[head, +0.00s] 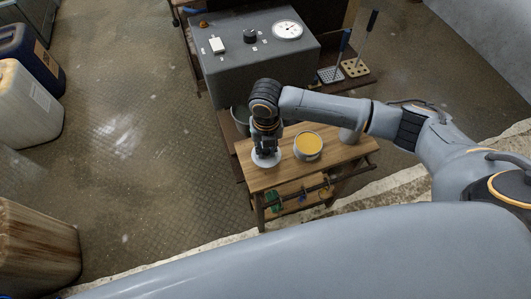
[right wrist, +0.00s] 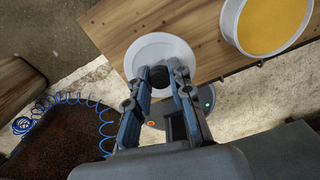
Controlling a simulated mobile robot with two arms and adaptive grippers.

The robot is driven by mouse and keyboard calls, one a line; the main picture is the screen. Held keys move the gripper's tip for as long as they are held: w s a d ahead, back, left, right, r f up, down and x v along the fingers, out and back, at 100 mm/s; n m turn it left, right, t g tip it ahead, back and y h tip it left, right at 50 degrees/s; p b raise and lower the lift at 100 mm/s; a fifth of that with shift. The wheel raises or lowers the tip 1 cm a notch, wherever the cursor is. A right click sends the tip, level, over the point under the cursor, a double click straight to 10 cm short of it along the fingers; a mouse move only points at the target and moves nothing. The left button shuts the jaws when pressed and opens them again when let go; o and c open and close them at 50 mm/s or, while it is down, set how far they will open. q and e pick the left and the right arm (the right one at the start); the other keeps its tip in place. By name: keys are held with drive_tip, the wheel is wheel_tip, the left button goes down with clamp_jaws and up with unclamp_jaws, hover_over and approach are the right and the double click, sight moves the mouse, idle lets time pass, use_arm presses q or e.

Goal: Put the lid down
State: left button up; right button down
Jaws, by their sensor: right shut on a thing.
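The lid (head: 266,160) is a pale round disc at the left end of a small wooden table (head: 262,180). It also shows in the right wrist view (right wrist: 146,50), with a dark ribbed knob at its middle. My right gripper (head: 265,150) points down over it. In the right wrist view the fingers (right wrist: 161,75) are shut on the knob. The lid lies close over the table top; I cannot tell whether it touches. A round pale pot (head: 308,146) with yellow-orange contents stands open to the right. My left gripper is not in view.
A grey box (head: 245,73) with a gauge and a black knob stands behind the table. A grey cylinder (head: 349,134) stands at the table's right. Tools in holders (head: 354,66) are at the back right. A blue coiled hose (right wrist: 65,99) shows below the table edge.

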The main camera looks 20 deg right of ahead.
sight(266, 155)
drive_tip(key=f, duration=0.3)
drive_tip(key=shift+w+a+f, duration=0.1)
drive_tip(key=shift+w+f, duration=0.1)
drive_tip(key=shift+f, duration=0.1)
drive_tip(key=shift+f, duration=0.15)
drive_tip(key=c, duration=1.2)
unclamp_jaws()
wheel_tip(266, 155, up, 12)
drive_tip(key=shift+r, duration=0.2)
